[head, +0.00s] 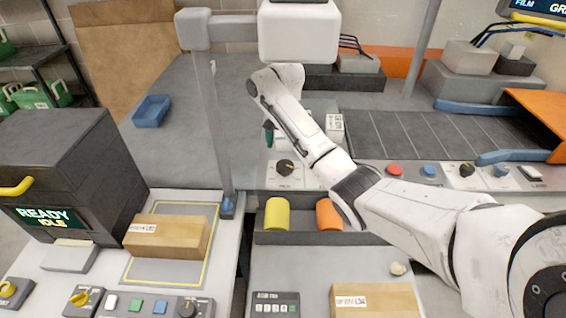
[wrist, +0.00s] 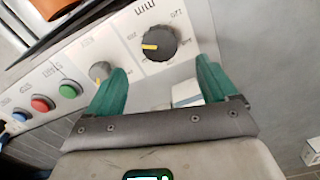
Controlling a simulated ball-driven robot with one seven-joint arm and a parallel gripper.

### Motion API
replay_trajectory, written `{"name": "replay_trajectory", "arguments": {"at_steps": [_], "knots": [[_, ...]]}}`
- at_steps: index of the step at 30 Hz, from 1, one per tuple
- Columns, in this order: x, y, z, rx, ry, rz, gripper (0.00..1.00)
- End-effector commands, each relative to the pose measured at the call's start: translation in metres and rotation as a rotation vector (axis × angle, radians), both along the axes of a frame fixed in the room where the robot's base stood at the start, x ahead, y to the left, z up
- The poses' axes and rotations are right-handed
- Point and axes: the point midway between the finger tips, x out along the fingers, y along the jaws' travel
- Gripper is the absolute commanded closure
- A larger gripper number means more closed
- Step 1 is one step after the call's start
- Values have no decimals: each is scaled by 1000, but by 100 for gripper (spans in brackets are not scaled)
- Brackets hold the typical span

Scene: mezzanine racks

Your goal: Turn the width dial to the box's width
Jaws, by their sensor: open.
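My gripper (head: 270,137) is open in the head view, above the grey control panel, its far side hidden by the arm. In the wrist view the green fingers of my gripper (wrist: 160,66) are apart and empty. A large black dial (wrist: 157,43) with a yellow pointer lies just beyond the fingertips, roughly between them and not gripped. Its scale and label are too blurred to read surely. A black dial (head: 285,167) shows on the panel in the head view. A brown box (head: 167,240) with a white label lies on a yellow-outlined mat at left.
A smaller dial (wrist: 100,70) sits beside the large one, with green, red and blue buttons further left. A tray (head: 285,238) holds a yellow roll (head: 278,213) and an orange roll (head: 324,214). Another box (head: 375,301) lies in front. A post (head: 215,130) stands left of my arm.

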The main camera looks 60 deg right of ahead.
Motion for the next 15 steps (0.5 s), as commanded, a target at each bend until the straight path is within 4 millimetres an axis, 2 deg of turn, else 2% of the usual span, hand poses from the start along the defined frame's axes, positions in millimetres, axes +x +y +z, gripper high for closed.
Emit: {"name": "replay_trajectory", "arguments": {"at_steps": [1,9,15], "knots": [[-1,0,-11,1,2,-1,14],[-1,0,-57,1,3,-2,14],[-1,0,-79,1,1,-1,14]]}}
